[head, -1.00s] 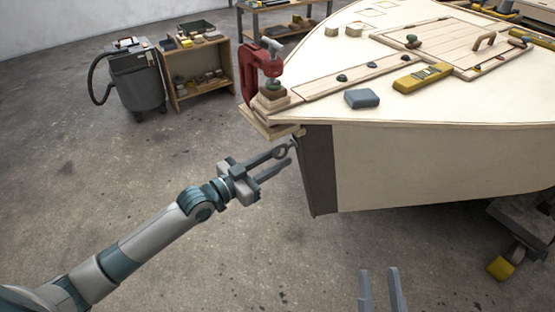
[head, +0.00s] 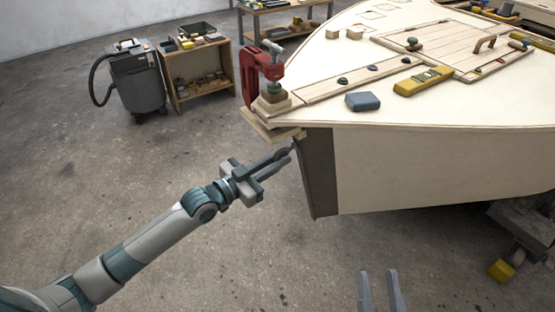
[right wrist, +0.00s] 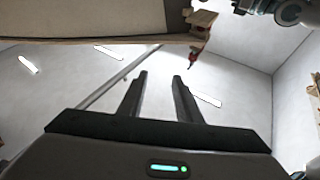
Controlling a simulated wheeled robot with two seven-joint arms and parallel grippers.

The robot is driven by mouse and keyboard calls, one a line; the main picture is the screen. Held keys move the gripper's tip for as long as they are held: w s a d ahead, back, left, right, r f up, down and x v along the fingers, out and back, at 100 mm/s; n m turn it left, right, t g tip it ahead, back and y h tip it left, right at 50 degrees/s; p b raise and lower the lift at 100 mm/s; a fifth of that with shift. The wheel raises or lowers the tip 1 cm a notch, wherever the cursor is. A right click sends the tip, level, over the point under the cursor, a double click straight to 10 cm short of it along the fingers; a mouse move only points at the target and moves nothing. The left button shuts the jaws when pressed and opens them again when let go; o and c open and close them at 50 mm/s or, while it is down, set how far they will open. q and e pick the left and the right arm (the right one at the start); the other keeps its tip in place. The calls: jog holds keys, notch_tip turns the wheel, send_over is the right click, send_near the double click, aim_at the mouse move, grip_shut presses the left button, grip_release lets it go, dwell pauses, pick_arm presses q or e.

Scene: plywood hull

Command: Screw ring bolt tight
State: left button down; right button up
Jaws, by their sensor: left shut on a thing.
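The ring bolt (head: 283,154) is a small grey piece at the dark stem strip (head: 319,172) of the hull's bow, just below the deck tip. My left gripper (head: 287,155) is shut on it, and the fingers hide most of its outline. Its shank and how deep it sits in the stem cannot be seen. My right gripper (head: 380,275) is at the bottom of the head view, open and empty, well away from the bow. Its two spread fingers also show in the right wrist view (right wrist: 160,80).
A red clamp (head: 252,80) grips wooden blocks on the deck tip, right above my left gripper. A blue-grey block (head: 362,102) and a yellow tool (head: 423,81) lie on the deck. A vacuum (head: 137,80) and a shelf (head: 204,89) stand behind. The floor between my arms is clear.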

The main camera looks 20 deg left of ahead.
pick_arm(q)
jog(key=shift+s+d+f+m+p, duration=0.15)
jog(key=shift+d+m+p, duration=0.1)
jog(key=shift+m+p, duration=0.1)
pick_arm(e)
jog(key=f+g, duration=0.1)
jog(key=w+f+g, duration=0.1)
jog(key=f, duration=0.1)
jog(key=shift+w+h, duration=0.2)
jog(key=shift+h, duration=0.1)
pick_arm(q)
jog(key=c, duration=1.8)
grip_release()
jog(key=shift+c, duration=0.2)
pick_arm(e)
jog(key=shift+d, duration=0.15)
pick_arm(q)
jog(key=shift+a, duration=0.15)
